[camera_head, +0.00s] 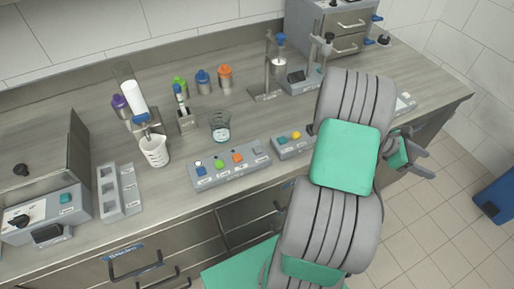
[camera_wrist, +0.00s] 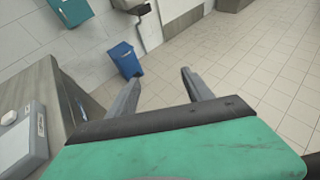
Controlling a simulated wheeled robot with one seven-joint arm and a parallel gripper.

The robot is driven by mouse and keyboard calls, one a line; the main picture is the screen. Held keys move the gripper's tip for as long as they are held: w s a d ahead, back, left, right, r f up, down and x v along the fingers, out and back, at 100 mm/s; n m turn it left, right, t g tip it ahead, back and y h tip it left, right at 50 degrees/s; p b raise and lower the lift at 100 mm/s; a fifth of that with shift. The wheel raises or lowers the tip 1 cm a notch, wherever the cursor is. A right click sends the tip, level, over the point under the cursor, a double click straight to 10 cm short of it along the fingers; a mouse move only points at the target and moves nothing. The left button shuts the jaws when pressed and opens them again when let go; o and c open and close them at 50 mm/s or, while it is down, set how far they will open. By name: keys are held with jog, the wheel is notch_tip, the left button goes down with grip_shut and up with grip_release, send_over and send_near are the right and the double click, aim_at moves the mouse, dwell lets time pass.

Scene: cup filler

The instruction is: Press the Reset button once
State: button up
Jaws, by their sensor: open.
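A grey control panel (camera_head: 229,168) sits near the front edge of the counter. It carries a blue button (camera_head: 200,169), a green button (camera_head: 219,164), an orange button (camera_head: 238,158) and a grey button (camera_head: 257,151). A smaller panel (camera_head: 290,147) to its right has a teal button (camera_head: 282,139) and a yellow button (camera_head: 296,135). Their labels are too small to read, so I cannot tell which is Reset. My gripper (camera_head: 430,153) is open and empty, beyond the counter's front edge at the right. In the wrist view its fingers (camera_wrist: 161,76) point over the floor.
My arm hides part of the counter right of the small panel. A blue bin (camera_wrist: 125,60) stands on open tiled floor.

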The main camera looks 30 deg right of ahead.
grip_shut()
dwell(0.4)
dwell(0.9)
